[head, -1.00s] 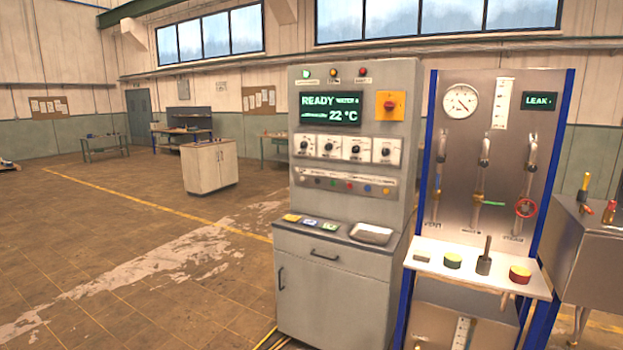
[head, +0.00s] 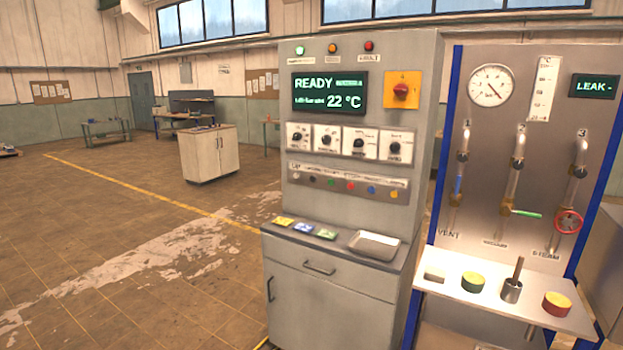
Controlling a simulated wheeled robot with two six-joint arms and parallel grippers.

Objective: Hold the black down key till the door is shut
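A grey control cabinet (head: 420,150) stands in the middle of the head view. A strip on its front carries a row of small coloured keys, and a black key (head: 313,181) is second from the left. The key labels are too small to read surely. Above, a screen (head: 329,93) reads READY and 22 °C. I cannot make out a chamber door in this view. Neither of my grippers is in view.
Several knobs (head: 359,142) and a red rotary switch on a yellow plate (head: 402,90) sit on the cabinet. Its ledge holds coloured cards and a metal tray (head: 374,245). A valve panel (head: 490,130) stands right. Open floor (head: 130,270) lies left.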

